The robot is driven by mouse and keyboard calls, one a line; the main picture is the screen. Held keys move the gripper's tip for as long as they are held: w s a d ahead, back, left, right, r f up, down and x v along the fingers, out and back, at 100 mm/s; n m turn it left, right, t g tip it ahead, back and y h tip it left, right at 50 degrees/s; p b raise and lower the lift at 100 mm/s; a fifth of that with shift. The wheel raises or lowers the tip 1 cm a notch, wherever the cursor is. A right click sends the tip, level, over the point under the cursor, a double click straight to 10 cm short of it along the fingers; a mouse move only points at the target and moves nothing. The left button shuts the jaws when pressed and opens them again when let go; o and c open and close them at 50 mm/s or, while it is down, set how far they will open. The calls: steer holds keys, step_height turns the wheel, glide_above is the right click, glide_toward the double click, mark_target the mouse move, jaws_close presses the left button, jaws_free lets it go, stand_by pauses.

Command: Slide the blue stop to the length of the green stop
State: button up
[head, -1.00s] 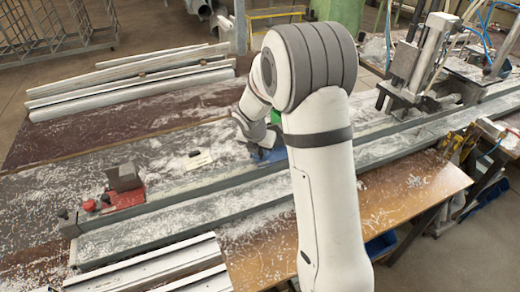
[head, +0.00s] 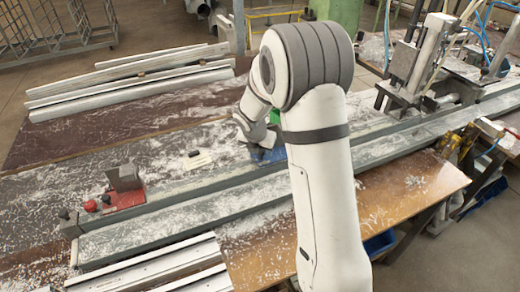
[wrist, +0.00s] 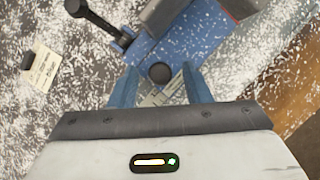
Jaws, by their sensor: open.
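The blue stop (head: 268,154) sits on the long grey rail in the head view, partly hidden by my arm. In the wrist view the blue stop (wrist: 150,45) lies just beyond my gripper, with a black lever at its upper left. My gripper (wrist: 160,78) is open, with one finger on each side of a round black knob (wrist: 160,73). I cannot tell whether the fingers touch anything. The green stop (head: 275,117) shows only as a small patch behind my arm. My gripper's fingers are hidden in the head view.
A red block with a dark top (head: 125,190) stands at the rail's left end. A small card (head: 198,160) lies behind the rail. Metal profiles (head: 130,80) lie at the back left, and a clamp machine (head: 420,65) stands at the right. White chips cover the bench.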

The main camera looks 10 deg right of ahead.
steer(key=shift+r, duration=0.1)
steer(key=v, duration=0.7)
steer(key=shift+r+b, duration=0.3)
steer(key=shift+s, duration=0.1)
steer(key=s+r+m+y, duration=0.1)
steer(key=s+r+m, duration=0.3)
steer(key=s+m, duration=1)
steer(key=s+d+r+m+y, duration=0.1)
steer(key=s+r+m, duration=0.3)
steer(key=s+m, duration=1.1)
steer(key=shift+s+d+r+y+b, duration=0.2)
steer(key=shift+r+y+b, duration=0.1)
steer(key=shift+b, duration=0.1)
steer(key=shift+c, duration=0.4)
